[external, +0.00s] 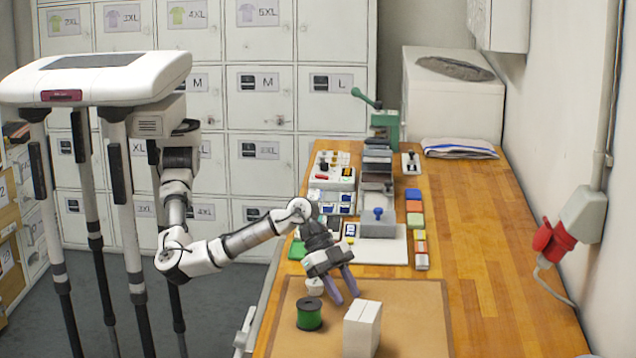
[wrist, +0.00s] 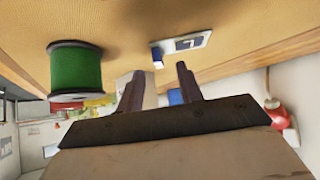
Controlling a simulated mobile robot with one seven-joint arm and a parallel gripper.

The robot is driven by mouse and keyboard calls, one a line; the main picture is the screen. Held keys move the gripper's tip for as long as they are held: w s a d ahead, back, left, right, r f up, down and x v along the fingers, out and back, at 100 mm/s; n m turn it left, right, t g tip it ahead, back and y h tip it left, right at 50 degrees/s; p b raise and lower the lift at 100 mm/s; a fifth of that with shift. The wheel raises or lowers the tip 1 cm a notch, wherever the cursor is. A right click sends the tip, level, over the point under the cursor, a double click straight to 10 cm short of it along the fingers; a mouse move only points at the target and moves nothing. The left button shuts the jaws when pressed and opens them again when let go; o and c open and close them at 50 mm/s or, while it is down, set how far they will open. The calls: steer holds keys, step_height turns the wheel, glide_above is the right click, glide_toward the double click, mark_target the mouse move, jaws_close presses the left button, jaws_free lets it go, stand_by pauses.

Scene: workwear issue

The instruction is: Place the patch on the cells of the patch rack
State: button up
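My gripper (external: 347,299) is open, its two fingers apart and pointing down over the brown mat at the front of the bench. Nothing shows between the fingers in the wrist view (wrist: 160,70). A small card with a dark mark (wrist: 187,44), possibly a patch, lies beyond the fingertips in the wrist view, beside a small blue piece. I cannot tell for certain which object is the patch. A unit with blue-and-white cells (external: 331,205), possibly the patch rack, stands at the bench's left side behind my gripper. My arm partly hides that area.
A green spool (external: 310,313) and a white block (external: 362,328) stand on the brown mat (external: 418,315). A grey press with a green lever (external: 383,125) stands farther back. Coloured pieces (external: 414,207) line its right. The bench's right side (external: 490,270) is clear.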

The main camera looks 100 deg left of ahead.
steer(key=shift+p+x, duration=0.5)
steer(key=shift+x, duration=1.3)
jaws_close()
steer(key=shift+r, duration=0.1)
step_height(320, 180, up, 20)
steer(key=b, duration=0.4)
steer(key=s+d+f+m+g, duration=0.1)
steer(key=s+d+f, duration=0.3)
steer(key=s+d, duration=0.45)
steer(key=s+d+f+m+h, duration=0.1)
steer(key=s+d+f, duration=0.5)
steer(key=s, duration=0.4)
steer(key=s+d+f+m+g, duration=0.1)
steer(key=s+d+f, duration=0.2)
steer(key=s+d, duration=0.6)
steer(key=s+f+m+g, duration=0.1)
steer(key=s+f, duration=0.5)
steer(key=s, duration=0.5)
steer(key=s+d+f+m+g+h, duration=0.1)
steer(key=s+f, duration=0.5)
steer(key=s, duration=0.6)
steer(key=s+d+f+m, duration=0.1)
steer(key=s+f, duration=0.5)
steer(key=s, duration=0.6)
steer(key=shift+s+m+g+b, duration=0.15)
steer(key=shift+m+g+b, duration=0.15)
steer(key=shift+m+g, duration=0.15)
